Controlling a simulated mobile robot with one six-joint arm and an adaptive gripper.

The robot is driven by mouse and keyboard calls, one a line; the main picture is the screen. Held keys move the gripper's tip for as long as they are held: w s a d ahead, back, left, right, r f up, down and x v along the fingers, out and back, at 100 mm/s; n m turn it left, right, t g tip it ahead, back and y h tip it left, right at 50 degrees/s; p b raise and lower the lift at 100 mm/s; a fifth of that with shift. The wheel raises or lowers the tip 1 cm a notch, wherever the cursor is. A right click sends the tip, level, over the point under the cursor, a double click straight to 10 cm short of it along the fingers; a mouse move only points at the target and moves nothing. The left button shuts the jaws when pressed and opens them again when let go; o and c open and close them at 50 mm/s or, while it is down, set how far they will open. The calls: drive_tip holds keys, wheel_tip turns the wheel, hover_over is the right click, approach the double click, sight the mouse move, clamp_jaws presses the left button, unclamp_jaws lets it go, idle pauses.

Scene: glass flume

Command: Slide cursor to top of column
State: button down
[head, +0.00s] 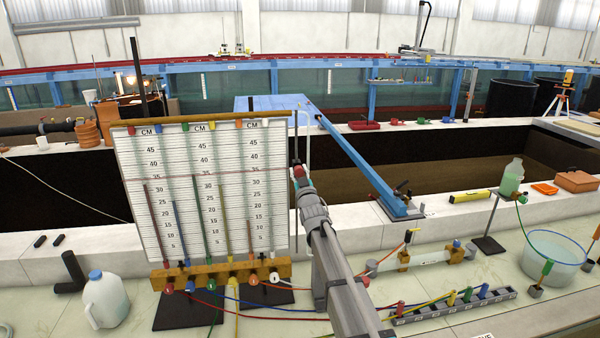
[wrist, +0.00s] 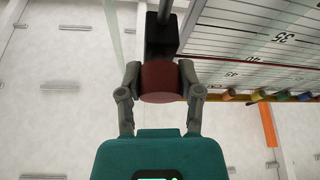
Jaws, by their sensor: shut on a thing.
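The manometer board (head: 272,150) stands upright with CM scales and thin coloured liquid columns in front of it. A thin red cursor line (head: 235,173) crosses the board, a little above the 35 marks. My gripper (head: 298,176) is at the board's right edge, level with this line. In the wrist view my gripper (wrist: 160,88) is shut on the dark red cursor knob (wrist: 160,78), one finger on each side. The knob joins a black slider block (wrist: 160,38) on a grey rod (wrist: 166,10). The board (wrist: 235,45) also shows there, at upper right.
A wooden rail (head: 205,121) caps the board, with room between it and the red line. Coloured hoses (head: 255,304) run from the lower wooden block (head: 205,277). A white jug (head: 105,300) stands at left. A blue beam (head: 365,165) lies behind my arm.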

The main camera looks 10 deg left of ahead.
idle(0.3)
drive_tip(key=shift+c, duration=1.3)
unclamp_jaws()
drive_tip(key=shift+r, duration=0.1)
